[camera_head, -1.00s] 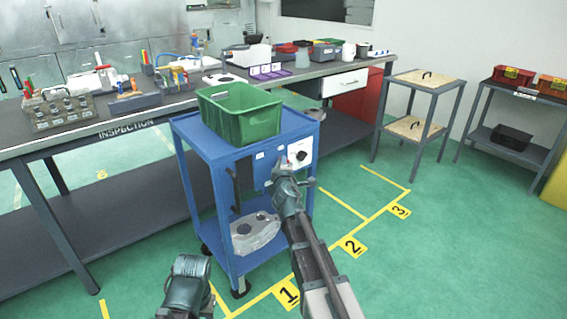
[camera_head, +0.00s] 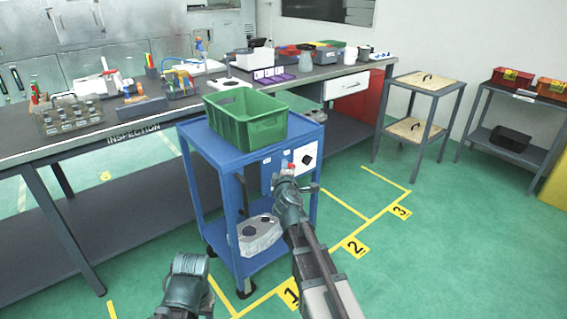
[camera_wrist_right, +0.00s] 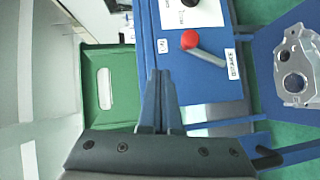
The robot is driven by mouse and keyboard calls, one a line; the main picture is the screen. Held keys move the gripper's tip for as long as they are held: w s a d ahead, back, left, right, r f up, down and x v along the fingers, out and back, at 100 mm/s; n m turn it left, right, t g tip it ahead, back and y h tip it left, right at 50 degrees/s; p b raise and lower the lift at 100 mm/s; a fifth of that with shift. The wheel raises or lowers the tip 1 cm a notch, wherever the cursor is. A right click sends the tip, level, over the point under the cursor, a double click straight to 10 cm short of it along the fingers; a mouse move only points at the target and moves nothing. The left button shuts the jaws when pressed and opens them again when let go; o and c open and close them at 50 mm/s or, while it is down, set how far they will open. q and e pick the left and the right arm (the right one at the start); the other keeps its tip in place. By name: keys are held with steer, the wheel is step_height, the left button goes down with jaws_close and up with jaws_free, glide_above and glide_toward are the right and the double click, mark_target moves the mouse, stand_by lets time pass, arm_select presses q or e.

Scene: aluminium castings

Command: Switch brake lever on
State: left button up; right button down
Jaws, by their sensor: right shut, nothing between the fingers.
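The brake lever is a grey handle with a red ball end (camera_wrist_right: 190,40), fixed to the blue cart's side panel; its red ball also shows in the head view (camera_head: 291,166). My right gripper (camera_wrist_right: 158,74) is shut and empty, its fingers pointing at the panel, below and left of the ball in the wrist view. No contact with the lever shows. In the head view the right gripper (camera_head: 286,178) is just below the ball and hides part of the lever. My left arm's end shows at the bottom; its fingers are hidden.
The blue cart (camera_head: 222,152) carries a green crate (camera_head: 245,117) on top and a metal casting (camera_head: 258,236) on its lower shelf. A white plate with a black knob (camera_head: 306,159) is beside the lever. The inspection bench (camera_head: 100,139) stands behind; green floor is open at right.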

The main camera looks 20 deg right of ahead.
steer(key=s+a+r+p, duration=0.1)
steer(key=s+r+p, duration=0.1)
steer(key=s, duration=0.5)
steer(key=shift+s+a+r, duration=0.15)
steer(key=shift+r, duration=0.25)
steer(key=s+a+f+m+g, duration=0.85)
steer(key=s+f, duration=0.25)
steer(key=f, duration=0.3)
steer(key=s+a+f+g+y, duration=0.45)
steer(key=s+a+g, duration=0.35)
steer(key=s+a, duration=0.55)
step_height(320, 180, up, 25)
steer(key=s+d+p, duration=0.1)
steer(key=s+p, duration=0.1)
steer(key=p, duration=2.4)
steer(key=shift+d+r+m+h+p, duration=0.2)
steer(key=shift+d+m+h+p, duration=0.15)
steer(key=shift+p, duration=0.05)
